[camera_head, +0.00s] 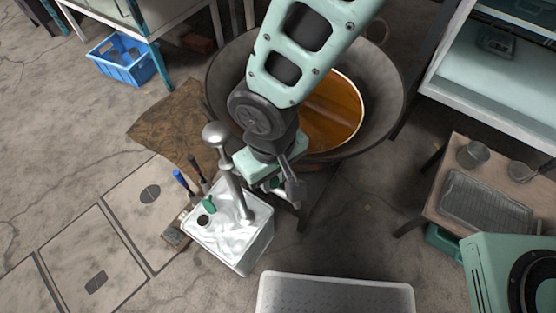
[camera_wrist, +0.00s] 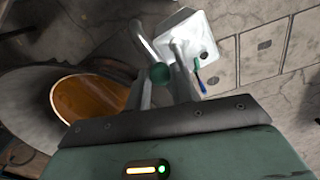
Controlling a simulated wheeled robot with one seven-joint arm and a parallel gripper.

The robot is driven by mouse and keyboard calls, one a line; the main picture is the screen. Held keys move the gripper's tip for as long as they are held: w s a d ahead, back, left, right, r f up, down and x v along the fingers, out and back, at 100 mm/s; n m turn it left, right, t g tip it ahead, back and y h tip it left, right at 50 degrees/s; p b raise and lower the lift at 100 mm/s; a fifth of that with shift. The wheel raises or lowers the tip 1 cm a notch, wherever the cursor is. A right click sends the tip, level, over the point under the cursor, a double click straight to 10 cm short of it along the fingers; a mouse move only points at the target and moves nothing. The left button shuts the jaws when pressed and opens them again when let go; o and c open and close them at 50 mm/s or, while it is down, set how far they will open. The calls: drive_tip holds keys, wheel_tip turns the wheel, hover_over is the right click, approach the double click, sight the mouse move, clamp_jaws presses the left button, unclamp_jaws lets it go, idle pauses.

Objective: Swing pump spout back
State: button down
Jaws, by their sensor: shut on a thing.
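A white square canister (camera_head: 228,240) stands on the floor left of the big pan, with a metal hand pump (camera_head: 233,185) rising from its top. The pump has a round knob at its upper end. My gripper (camera_head: 284,188) is just right of the pump, above the canister's right edge. In the wrist view my gripper (camera_wrist: 162,90) has its two fingers close around a green round end (camera_wrist: 160,73). A grey metal tube (camera_wrist: 146,45), seemingly the pump spout, leads to this end. The canister (camera_wrist: 190,38) is beyond it. My arm hides part of the spout in the head view.
A wide dark pan (camera_head: 390,95) with amber liquid (camera_head: 335,128) is behind my arm. A low bench (camera_head: 440,190) with metal pots is at right.

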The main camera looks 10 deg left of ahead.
drive_tip(key=shift+s+a+m, duration=0.15)
drive_tip(key=shift+s+m, duration=0.15)
drive_tip(key=shift+s, duration=0.05)
idle(0.3)
drive_tip(key=c, duration=1.2)
unclamp_jaws()
drive_tip(key=shift+s+a, duration=0.1)
wheel_tip(320, 180, up, 18)
drive_tip(key=p, duration=0.2)
drive_tip(key=shift+f, duration=0.25)
